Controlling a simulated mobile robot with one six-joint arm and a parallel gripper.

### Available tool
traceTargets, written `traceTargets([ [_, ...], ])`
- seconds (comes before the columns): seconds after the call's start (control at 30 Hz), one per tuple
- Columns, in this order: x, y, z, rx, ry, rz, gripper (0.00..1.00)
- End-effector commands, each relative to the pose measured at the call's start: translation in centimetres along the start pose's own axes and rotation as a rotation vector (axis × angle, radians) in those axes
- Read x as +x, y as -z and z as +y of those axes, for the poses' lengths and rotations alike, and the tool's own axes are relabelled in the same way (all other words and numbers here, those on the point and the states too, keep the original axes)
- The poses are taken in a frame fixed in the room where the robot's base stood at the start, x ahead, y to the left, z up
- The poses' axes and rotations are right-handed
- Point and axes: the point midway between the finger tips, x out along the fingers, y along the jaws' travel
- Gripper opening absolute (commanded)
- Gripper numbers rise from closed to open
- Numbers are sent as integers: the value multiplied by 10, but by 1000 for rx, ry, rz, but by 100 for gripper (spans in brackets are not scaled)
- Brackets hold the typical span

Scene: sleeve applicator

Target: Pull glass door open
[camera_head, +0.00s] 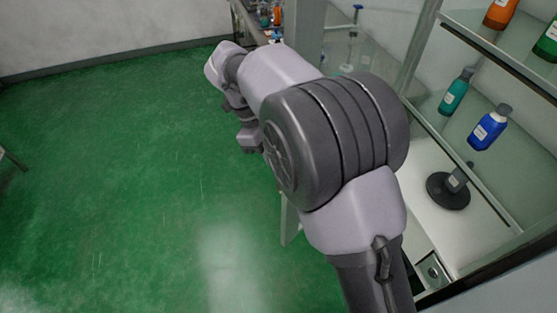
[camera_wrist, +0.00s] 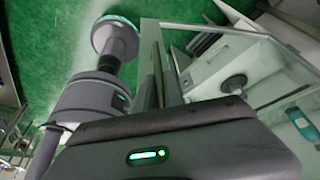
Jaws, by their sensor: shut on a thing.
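The glass door (camera_head: 305,28) is a clear pane in a pale grey frame. In the head view it stands swung out from the cabinet on the right, with my arm covering much of it. The foot of its free edge shows below my arm. In the wrist view its pale frame (camera_wrist: 215,27) and pane lie to the right of the fingers. My gripper (camera_wrist: 163,75) is shut at the door's free edge; the handle itself is hard to make out. In the head view my gripper (camera_head: 250,140) shows only partly, left of my arm.
The open cabinet has glass shelves with a teal bottle (camera_head: 456,92), a blue bottle (camera_head: 488,128) and an orange bottle (camera_head: 501,13). A black round stand (camera_head: 448,191) sits on its white bottom. A bench (camera_head: 258,22) with bottles is at the back.

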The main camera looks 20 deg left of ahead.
Motion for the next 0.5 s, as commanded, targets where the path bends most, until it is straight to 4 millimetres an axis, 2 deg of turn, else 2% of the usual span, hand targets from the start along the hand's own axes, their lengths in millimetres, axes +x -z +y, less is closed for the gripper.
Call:
traceTargets([
  [0.27, 0, 0, 0, -1, -2, 0, 0],
  [0.3, 0, 0, 0, -1, -2, 0, 15],
  [0.4, 0, 0, 0, -1, -1, 0, 34],
  [0.5, 0, 0, 0, 0, -1, 0, 34],
])
